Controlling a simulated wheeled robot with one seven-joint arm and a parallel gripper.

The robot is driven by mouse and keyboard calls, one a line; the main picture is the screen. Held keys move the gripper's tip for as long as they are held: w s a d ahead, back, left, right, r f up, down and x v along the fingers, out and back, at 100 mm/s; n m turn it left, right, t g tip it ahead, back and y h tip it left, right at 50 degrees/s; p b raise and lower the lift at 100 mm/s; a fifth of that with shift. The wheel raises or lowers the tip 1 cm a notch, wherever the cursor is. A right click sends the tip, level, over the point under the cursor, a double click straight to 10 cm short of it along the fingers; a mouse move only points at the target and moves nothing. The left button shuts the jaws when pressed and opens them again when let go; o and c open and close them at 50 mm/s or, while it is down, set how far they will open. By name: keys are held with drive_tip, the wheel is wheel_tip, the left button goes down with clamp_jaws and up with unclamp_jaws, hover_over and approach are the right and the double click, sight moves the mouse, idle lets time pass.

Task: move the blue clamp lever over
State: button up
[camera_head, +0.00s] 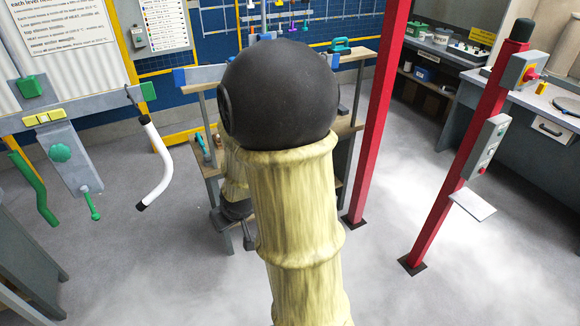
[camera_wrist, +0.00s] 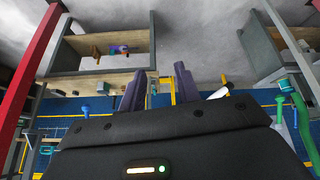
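My gripper (camera_wrist: 160,72) shows in the wrist view with its two dark fingers apart and nothing seen between them. In the head view it is hidden behind my own arm. A small blue knob-like piece (camera_wrist: 85,110), possibly the blue clamp lever, shows left of the fingers in the wrist view, apart from them. In the head view a blue block (camera_head: 180,77) sits at the left end of the wooden bench (camera_head: 205,84). I cannot tell whether these belong to the same clamp. My arm covers much of the bench.
A bent white lever (camera_head: 160,165) and a green lever (camera_head: 38,190) hang from a grey rail at left. Red posts (camera_head: 375,120) (camera_head: 465,165) stand at right. A teal vise-like tool (camera_head: 340,46) sits on the bench. Open floor lies between the posts.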

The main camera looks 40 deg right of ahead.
drive_tip(key=w+d+m+t+h, duration=0.1)
drive_tip(key=d+t, duration=0.3)
drive_tip(key=d, duration=0.7)
drive_tip(key=w+d+m+t+h+p, duration=0.1)
drive_tip(key=w+d+t, duration=0.2)
drive_tip(key=d, duration=0.8)
drive_tip(key=shift+w+d+r+t+p, duration=0.3)
drive_tip(key=shift+w+d+t, duration=0.1)
drive_tip(key=shift+w, duration=0.1)
